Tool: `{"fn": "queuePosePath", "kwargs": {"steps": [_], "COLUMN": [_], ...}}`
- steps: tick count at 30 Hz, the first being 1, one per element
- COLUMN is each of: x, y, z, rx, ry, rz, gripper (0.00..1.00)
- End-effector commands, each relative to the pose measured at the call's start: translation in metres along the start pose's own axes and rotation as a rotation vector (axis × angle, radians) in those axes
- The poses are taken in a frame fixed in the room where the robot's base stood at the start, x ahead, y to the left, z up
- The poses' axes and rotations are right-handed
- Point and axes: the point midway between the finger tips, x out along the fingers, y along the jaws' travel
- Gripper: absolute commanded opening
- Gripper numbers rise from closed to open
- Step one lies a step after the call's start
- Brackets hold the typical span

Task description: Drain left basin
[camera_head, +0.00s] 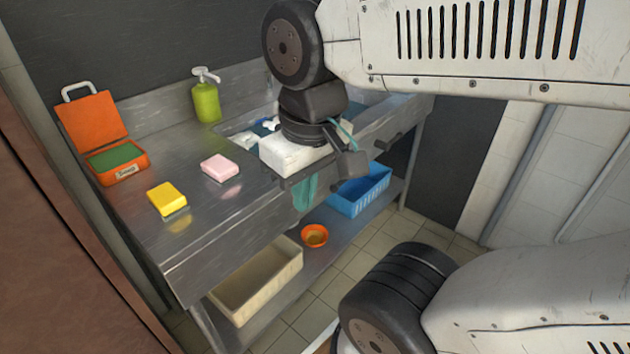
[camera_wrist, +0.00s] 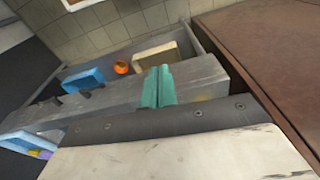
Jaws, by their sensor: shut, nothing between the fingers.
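The left basin (camera_head: 232,130) is set in the steel counter, mostly hidden behind my wrist in the head view. Bluish water and some white items show at its rim. My gripper (camera_head: 306,192) points down just outside the counter's front edge. Its teal fingers are together and empty; they also show in the wrist view (camera_wrist: 158,87). A dark handle (camera_head: 389,145) sticks out of the counter front, to the right of my fingers. The wrist view shows two dark handles, one (camera_wrist: 85,93) nearer my fingers and one (camera_wrist: 57,100) farther left. I cannot tell which basin each serves.
An orange box (camera_head: 93,130), green soap bottle (camera_head: 206,102), yellow sponge (camera_head: 167,199) and pink sponge (camera_head: 220,168) stand on the counter. The lower shelf holds a beige bin (camera_head: 258,285), orange bowl (camera_head: 314,236) and blue basket (camera_head: 359,195). The tiled floor in front is clear.

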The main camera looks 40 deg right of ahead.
Motion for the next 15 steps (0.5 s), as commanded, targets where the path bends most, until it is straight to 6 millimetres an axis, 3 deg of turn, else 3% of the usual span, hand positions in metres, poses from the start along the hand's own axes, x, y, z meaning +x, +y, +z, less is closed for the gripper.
{"fn": "queuePosePath", "kwargs": {"steps": [11,15], "x": [0.0,0.001], "y": [0.001,0.013], "z": [-0.002,-0.023], "rx": [0.0,-0.004], "ry": [-0.001,-0.004], "rz": [-0.001,-0.009], "gripper": [0.0,0.0]}}
